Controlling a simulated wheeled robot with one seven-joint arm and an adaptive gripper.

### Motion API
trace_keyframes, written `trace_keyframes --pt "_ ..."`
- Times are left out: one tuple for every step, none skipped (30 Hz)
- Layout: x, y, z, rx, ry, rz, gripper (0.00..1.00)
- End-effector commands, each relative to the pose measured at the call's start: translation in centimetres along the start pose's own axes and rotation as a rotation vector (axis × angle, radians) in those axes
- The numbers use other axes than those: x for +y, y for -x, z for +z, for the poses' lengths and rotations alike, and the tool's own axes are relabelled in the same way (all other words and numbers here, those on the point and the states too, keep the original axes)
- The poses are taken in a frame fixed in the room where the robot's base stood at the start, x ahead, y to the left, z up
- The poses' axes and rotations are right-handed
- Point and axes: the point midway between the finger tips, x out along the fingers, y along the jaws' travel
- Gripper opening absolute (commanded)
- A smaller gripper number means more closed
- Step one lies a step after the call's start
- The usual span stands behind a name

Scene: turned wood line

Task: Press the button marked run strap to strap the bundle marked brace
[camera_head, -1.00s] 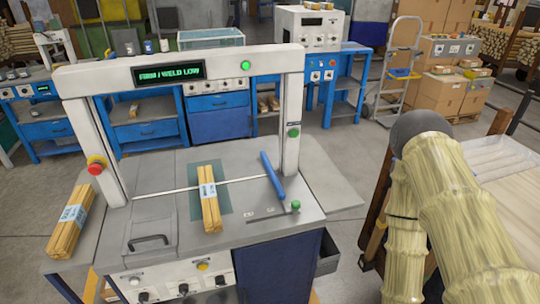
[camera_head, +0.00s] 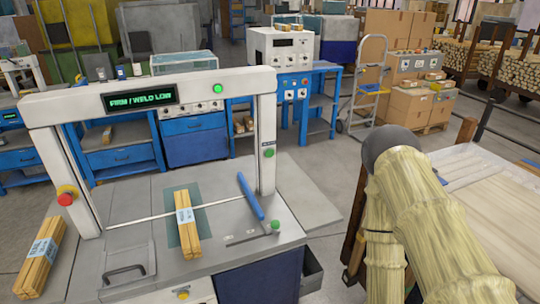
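The strapping machine's white arch (camera_head: 240,108) stands over a grey table, with a green display reading roughly "FIRM / WELD LOW". A bundle of wood sticks (camera_head: 187,225) with a pale label lies under the arch on a green patch. A second labelled bundle (camera_head: 40,258) lies at the left. Both labels are too small to read. A green button (camera_head: 218,89) is on the arch top, another green button (camera_head: 268,153) on the right post, and a yellow button (camera_head: 183,294) on the front panel. I cannot read which is marked run strap. My gripper is out of view; my sleeved arm shows at right.
A red knob (camera_head: 66,195) sits on the left post. A pale slatted surface (camera_head: 490,190) is at the right. Blue benches and a hand truck (camera_head: 365,85) stand behind open floor.

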Motion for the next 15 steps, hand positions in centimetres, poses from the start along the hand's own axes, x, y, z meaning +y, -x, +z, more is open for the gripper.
trace_keyframes --pt "0.0 0.0 0.0 0.0 0.0 0.0 0.18" --pt "0.0 0.0 0.0 0.0 0.0 0.0 0.13" --pt "0.0 0.0 0.0 0.0 0.0 0.0 0.06" --pt "0.0 0.0 0.0 0.0 0.0 0.0 0.0" --pt "0.0 0.0 0.0 0.0 0.0 0.0 0.0" --pt "0.0 0.0 0.0 0.0 0.0 0.0 0.0" --pt "0.0 0.0 0.0 0.0 0.0 0.0 0.0" --pt "0.0 0.0 0.0 0.0 0.0 0.0 0.0" --pt "0.0 0.0 0.0 0.0 0.0 0.0 0.0" --pt "0.0 0.0 0.0 0.0 0.0 0.0 0.0" --pt "0.0 0.0 0.0 0.0 0.0 0.0 0.0" --pt "0.0 0.0 0.0 0.0 0.0 0.0 0.0" --pt "0.0 0.0 0.0 0.0 0.0 0.0 0.0" --pt "0.0 0.0 0.0 0.0 0.0 0.0 0.0" --pt "0.0 0.0 0.0 0.0 0.0 0.0 0.0"
